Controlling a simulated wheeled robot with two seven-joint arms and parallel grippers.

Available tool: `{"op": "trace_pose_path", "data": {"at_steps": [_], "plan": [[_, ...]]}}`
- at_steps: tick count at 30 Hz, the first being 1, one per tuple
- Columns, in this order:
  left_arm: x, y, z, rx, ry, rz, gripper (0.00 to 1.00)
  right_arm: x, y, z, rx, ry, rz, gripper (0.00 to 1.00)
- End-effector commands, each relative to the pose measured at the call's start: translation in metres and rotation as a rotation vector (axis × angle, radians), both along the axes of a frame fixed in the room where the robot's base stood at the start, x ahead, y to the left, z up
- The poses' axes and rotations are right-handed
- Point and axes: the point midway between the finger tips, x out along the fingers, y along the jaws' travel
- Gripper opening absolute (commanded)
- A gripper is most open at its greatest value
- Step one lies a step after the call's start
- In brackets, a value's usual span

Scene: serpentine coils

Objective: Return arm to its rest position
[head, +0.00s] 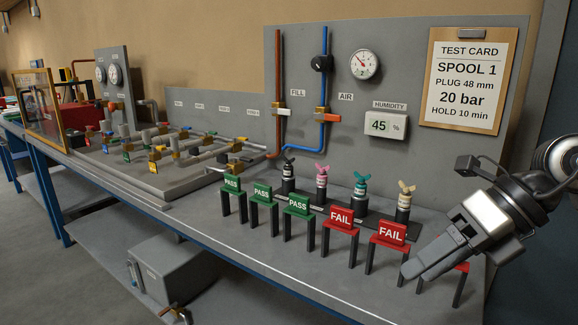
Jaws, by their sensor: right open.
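My right gripper (424,264) comes in from the right edge with its fingers pointing down and left. It is open, and I see nothing between its fingers. In the picture it overlaps a red tag stand (462,268) at the bench's right end and hides much of it. The red FAIL stand (390,233) is just left of the fingers. Whether the fingers touch either stand cannot be told. My left gripper is not in view.
Green PASS stands (262,192) and another FAIL stand (341,218) line the grey bench (290,262). Behind them are plugs with coloured wing handles (321,180). A panel carries a gauge (365,64) and test card (468,82). Pipework (160,160) fills the left.

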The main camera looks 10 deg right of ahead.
Motion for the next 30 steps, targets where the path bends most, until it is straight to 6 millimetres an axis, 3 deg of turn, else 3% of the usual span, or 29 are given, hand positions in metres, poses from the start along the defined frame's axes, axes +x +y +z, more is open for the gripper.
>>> {"op": "trace_pose_path", "data": {"at_steps": [3, 7, 11, 14, 15, 19, 21, 24, 27, 30], "plan": [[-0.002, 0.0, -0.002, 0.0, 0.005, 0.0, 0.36, -0.013, 0.066, -0.014, 0.364, 0.109, 0.081, 0.53], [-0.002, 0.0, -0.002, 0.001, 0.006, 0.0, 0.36, -0.018, 0.117, -0.005, 0.893, 0.281, 0.003, 0.53], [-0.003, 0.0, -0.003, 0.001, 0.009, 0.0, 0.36, 0.006, 0.119, -0.013, 1.369, 0.495, -0.305, 0.53], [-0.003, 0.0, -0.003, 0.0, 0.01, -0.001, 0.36, 0.027, 0.099, -0.058, 1.636, 0.688, -0.678, 0.53], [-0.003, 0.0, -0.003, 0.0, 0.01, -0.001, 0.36, 0.031, 0.09, -0.086, 1.709, 0.771, -0.854, 0.53], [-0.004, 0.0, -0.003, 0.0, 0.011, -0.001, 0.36, 0.017, 0.071, -0.182, 1.79, 1.011, -1.374, 0.53], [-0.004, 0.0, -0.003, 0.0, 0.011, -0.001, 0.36, -0.003, 0.068, -0.227, 1.768, 1.123, -1.609, 0.53], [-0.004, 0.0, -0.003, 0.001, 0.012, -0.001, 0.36, -0.036, 0.07, -0.276, 1.7, 1.259, -1.873, 0.53], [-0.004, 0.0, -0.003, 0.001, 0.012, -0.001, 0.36, -0.065, 0.074, -0.307, 1.626, 1.359, -2.049, 0.53], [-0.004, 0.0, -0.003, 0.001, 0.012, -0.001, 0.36, -0.083, 0.078, -0.323, 1.574, 1.418, -2.145, 0.53]]}}
